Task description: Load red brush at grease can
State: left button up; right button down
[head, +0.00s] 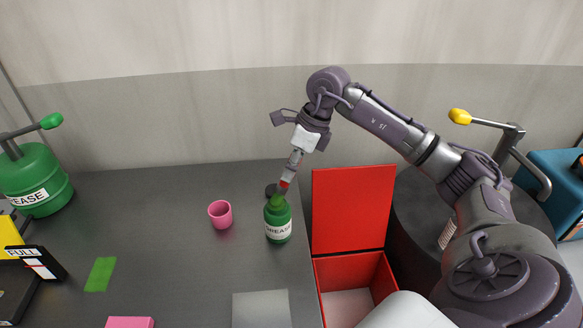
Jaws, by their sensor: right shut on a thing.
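My right gripper (292,168) points down just above the can and is shut on the red brush (285,184). Only a small red part of the brush shows, right over the can's mouth. Whether its tip is inside the can cannot be told. My left gripper is not in view.
A red open box (352,210) is to the right. A large green grease drum (34,180) is at far left. A grey plate (262,309) lies in front.

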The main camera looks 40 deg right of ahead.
dwell(0.3)
jog(key=shift+r+p, duration=2.5)
jog(key=shift+r, duration=0.95)
jog(key=shift+a+f, duration=0.15)
jog(key=s+a+f+n+g+h+b, duration=0.2)
jog(key=s+a+f+n, duration=0.4)
jog(key=n, duration=0.8)
jog(key=s+a+f+n+g+h+b, duration=0.3)
jog(key=s+a+f+n+b, duration=0.2)
jog(key=a+n, duration=0.5)
notch_tip(320, 180, down, 2)
jog(key=s+n, duration=0.2)
jog(key=n, duration=0.3)
jog(key=shift+f+g, duration=0.25)
jog(key=shift+g, duration=0.15)
